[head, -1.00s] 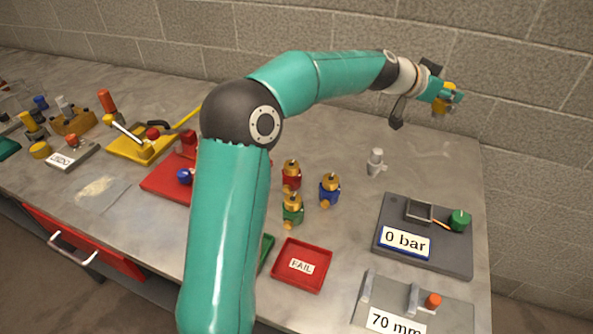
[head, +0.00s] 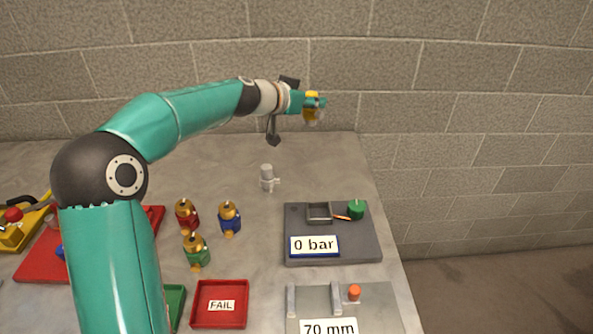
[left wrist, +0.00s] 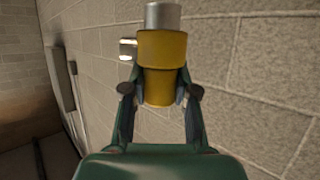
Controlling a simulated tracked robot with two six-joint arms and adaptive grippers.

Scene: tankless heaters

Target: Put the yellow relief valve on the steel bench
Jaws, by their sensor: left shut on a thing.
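The yellow relief valve (head: 311,116) is held in my left gripper (head: 312,102), above the far right part of the steel bench (head: 330,165) and in front of the block wall. In the left wrist view the valve (left wrist: 162,65) sits between the two fingers of the gripper (left wrist: 160,92). Its yellow body has a grey metal end at the top of that picture and a small metal stub to the left. The gripper is shut on it and the valve is clear of the bench. My right gripper is not in view.
A grey valve (head: 267,178) stands on the bench below. Red (head: 186,215), blue (head: 229,219) and green (head: 196,252) valves stand nearer, by the red FAIL tray (head: 219,285). The 0 bar stand (head: 345,253) and 70 mm gauge (head: 378,305) lie at right. Bare bench surrounds the grey valve.

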